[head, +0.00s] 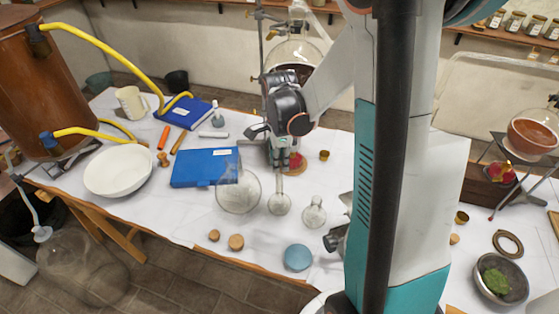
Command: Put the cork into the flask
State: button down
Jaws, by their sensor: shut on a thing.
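My gripper (277,158) is over the middle of the white-topped table, pointing down. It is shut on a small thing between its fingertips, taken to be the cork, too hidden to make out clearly. A clear round flask with a tall narrow neck (280,204) stands just below and in front of the gripper; its neck top is close to the fingertips, and I cannot tell whether they touch. A smaller clear flask (314,215) stands to its right. Two cork-coloured round pieces, one smaller (214,235) and one larger (236,242), lie near the front edge.
A large clear round glass vessel (238,192) is left of the flask. Red contents (295,163) show behind the gripper. A blue book (205,167), white bowl (118,171) and blue round object (298,257) are nearby. My arm hides the table's right-middle part.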

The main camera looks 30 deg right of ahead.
jog(key=shift+f+b, duration=1.05)
jog(key=shift+b, duration=0.15)
dwell(3.5)
jog(key=c, duration=1.1)
grip_release()
jog(key=shift+o, duration=0.2)
jog(key=shift+r, duration=0.2)
jog(key=shift+r+p, duration=2.45)
jog(key=shift+r, duration=0.9)
